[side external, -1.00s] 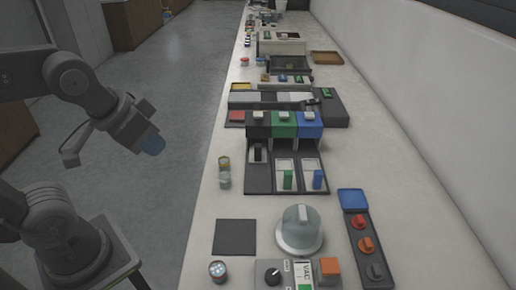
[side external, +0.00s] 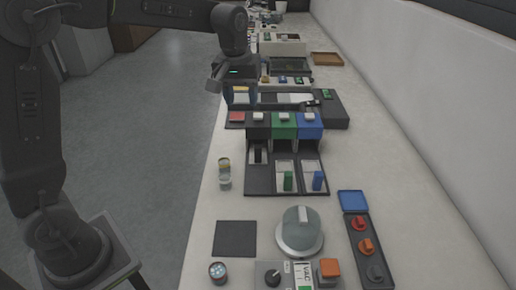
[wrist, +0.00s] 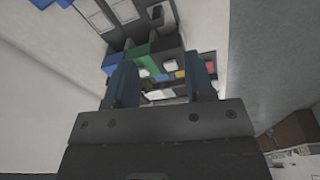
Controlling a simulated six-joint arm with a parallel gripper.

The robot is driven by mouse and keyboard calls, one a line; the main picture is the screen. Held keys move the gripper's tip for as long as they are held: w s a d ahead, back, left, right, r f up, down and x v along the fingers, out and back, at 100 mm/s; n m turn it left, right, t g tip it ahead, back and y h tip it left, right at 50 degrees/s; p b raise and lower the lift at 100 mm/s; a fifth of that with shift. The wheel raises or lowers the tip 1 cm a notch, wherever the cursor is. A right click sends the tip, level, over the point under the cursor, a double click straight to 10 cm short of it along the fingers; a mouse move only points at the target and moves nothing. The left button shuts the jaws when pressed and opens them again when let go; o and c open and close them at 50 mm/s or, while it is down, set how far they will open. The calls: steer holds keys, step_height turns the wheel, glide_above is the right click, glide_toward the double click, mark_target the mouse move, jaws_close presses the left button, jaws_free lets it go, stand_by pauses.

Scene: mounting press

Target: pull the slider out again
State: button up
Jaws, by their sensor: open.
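My gripper (side external: 241,97) is open and empty, with its two blue fingers apart. It hangs over the left end of a long, low dark fixture (side external: 335,110) that has pale inserts and a yellow patch (side external: 241,88), partly hidden between the fingers. I cannot tell for sure which part is the slider; a pale block (side external: 300,98) sits in the fixture's channel. In the wrist view the open fingers (wrist: 163,88) frame the yellow, white and red pieces of this fixture. The gap between fingertips and fixture is unclear.
Just in front stand black, green (side external: 284,130) and blue boxes with white buttons and open trays. A red pad (side external: 236,117) lies to their left. Behind is a dark tray (side external: 290,66). A grey dome (side external: 300,232) and a jar (side external: 224,180) stand nearer.

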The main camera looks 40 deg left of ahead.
steer(key=n+g, duration=0.1)
steer(key=n, duration=0.1)
glide_above(258, 147)
step_height(258, 147, down, 7)
step_height(258, 147, down, 13)
steer(key=shift+w+a+f, duration=0.1)
steer(key=shift+f, duration=0.1)
jaws_close()
stand_by(0.3)
